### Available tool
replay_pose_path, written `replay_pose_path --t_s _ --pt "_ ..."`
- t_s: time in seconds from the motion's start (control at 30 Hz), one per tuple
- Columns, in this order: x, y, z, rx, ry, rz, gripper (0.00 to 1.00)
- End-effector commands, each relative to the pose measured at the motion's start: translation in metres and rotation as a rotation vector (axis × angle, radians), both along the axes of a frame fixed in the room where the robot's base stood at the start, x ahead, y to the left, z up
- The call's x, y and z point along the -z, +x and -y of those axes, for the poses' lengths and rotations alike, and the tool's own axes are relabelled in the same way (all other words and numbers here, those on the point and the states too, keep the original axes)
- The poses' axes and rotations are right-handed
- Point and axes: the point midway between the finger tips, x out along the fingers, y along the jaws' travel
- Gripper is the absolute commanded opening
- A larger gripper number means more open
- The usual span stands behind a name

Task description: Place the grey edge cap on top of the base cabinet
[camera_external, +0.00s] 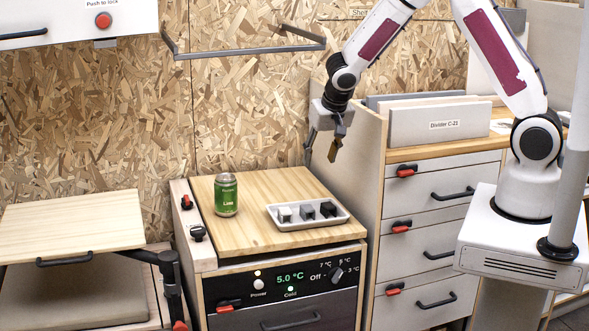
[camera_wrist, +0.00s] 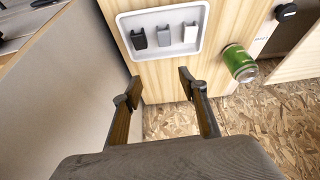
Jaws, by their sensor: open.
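The grey edge cap (camera_external: 306,211) lies in the middle of a white tray (camera_external: 292,225), between a white cap (camera_external: 284,214) and a black cap (camera_external: 328,209). The grey cap also shows in the wrist view (camera_wrist: 163,36), beyond my fingertips. The tray stands on the wooden top of a low cabinet (camera_external: 245,240) with a cooler display. A taller drawer cabinet (camera_external: 430,217) stands to its right; no label shows which one is the base cabinet. My gripper (camera_external: 321,154) is open and empty, above and behind the tray; its fingers show in the wrist view (camera_wrist: 159,86).
A green can (camera_external: 226,195) stands left of the tray. Grey divider panels (camera_external: 440,122) stand on the drawer cabinet. A metal rail (camera_external: 245,50) juts from the chipboard wall. A folding wooden shelf (camera_external: 72,225) is at the left. The low cabinet's front left top is clear.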

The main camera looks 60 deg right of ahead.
Motion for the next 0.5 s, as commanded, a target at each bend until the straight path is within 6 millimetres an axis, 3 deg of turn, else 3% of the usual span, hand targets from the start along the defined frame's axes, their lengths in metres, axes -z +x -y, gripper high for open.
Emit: replay_pose_path --t_s 0.23,0.5 --pt "0.052 0.016 -0.003 0.047 0.029 -0.006 0.42" --pt "0.077 0.023 -0.005 0.068 0.045 -0.006 0.42"
